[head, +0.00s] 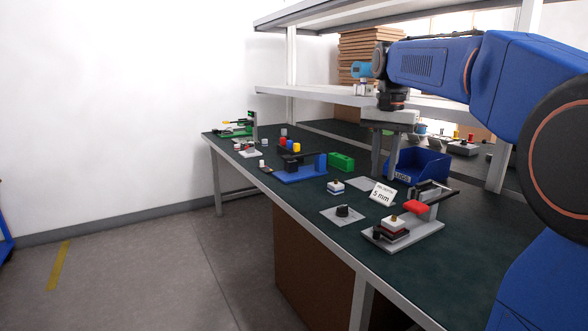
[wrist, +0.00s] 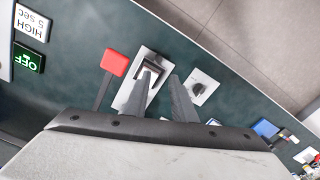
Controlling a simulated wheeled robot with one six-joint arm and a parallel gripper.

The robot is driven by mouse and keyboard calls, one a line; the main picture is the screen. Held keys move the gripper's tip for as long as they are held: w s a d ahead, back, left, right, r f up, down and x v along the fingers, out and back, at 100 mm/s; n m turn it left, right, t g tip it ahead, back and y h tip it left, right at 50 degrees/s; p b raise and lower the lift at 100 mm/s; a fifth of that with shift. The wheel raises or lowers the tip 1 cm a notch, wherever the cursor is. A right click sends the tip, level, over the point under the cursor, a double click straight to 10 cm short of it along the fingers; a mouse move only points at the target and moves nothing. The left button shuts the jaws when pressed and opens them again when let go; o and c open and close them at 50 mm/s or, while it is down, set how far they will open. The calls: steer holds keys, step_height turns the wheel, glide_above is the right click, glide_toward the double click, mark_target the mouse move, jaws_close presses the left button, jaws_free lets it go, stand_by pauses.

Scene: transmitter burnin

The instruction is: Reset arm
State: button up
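My gripper (head: 384,178) points down above the bench in the head view, its two fingers apart with nothing seen between them. The wrist view also shows the spread fingers (wrist: 160,75). A grey fixture (head: 420,236) with a red-handled clamp (head: 416,207) stands near the bench's front edge, right of and nearer than my gripper. A dark block with a white top (head: 393,226) sits on it. In the wrist view the fixture (wrist: 130,97) and red handle (wrist: 115,62) lie beyond the fingertips.
A knob plate (head: 343,214), a white sign (head: 382,193) and a blue bin (head: 422,165) surround the gripper. A blue fixture (head: 300,173) and a green block (head: 341,161) are farther left. A shelf (head: 330,95) runs behind.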

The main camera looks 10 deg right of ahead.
steer(key=s+a+f+n+t, duration=0.2)
steer(key=s+a+f+n, duration=0.1)
steer(key=s+f, duration=0.9)
steer(key=s+a+f+n+t, duration=0.2)
steer(key=s+a+f+n, duration=0.2)
steer(key=s+f, duration=0.7)
steer(key=s+n, duration=0.2)
steer(key=s, duration=0.1)
steer(key=shift+s+f+t, duration=0.4)
